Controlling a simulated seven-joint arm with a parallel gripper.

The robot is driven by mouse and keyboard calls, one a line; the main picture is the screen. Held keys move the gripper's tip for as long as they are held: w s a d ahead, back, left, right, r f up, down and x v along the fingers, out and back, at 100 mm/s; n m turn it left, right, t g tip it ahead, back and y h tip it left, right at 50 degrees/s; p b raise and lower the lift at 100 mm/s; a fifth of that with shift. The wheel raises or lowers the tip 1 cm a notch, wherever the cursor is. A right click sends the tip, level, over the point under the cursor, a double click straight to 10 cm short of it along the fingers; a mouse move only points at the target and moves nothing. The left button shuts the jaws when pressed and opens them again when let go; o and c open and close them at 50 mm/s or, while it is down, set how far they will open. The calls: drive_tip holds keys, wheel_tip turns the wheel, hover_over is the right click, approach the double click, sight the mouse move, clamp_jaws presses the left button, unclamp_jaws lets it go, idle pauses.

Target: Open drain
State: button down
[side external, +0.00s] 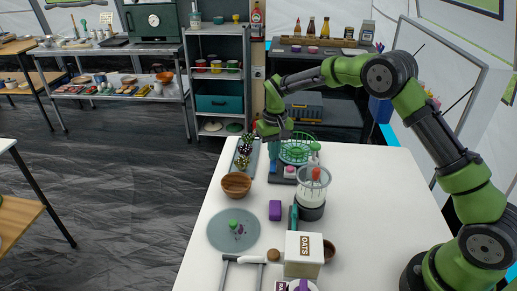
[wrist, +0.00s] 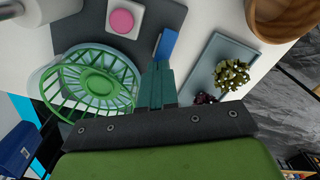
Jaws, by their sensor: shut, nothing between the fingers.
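A grey station (side external: 275,179) stands on the white table, with a pink round button (side external: 290,170) on a white block. A green wire basket (side external: 297,148) sits at its back; it also shows in the wrist view (wrist: 92,80). In the wrist view a small blue lever (wrist: 166,43) stands on the grey base near the pink button (wrist: 122,20). My gripper (wrist: 157,66) is shut and empty, with its tips close beside the blue lever; whether they touch it I cannot tell. In the side view my gripper (side external: 274,143) points down left of the basket. No part is labelled as a drain.
A tray (wrist: 206,68) with a plant and dark berries lies right of my fingers in the wrist view. A wooden bowl (side external: 236,184), a clear blender-like jar (side external: 313,180), a purple block (side external: 275,210) and a grey plate (side external: 219,240) stand nearer the camera. The table's right side is clear.

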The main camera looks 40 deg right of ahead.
drive_tip(key=shift+f, duration=0.7)
drive_tip(key=shift+r, duration=3.6)
drive_tip(key=shift+w, duration=0.1)
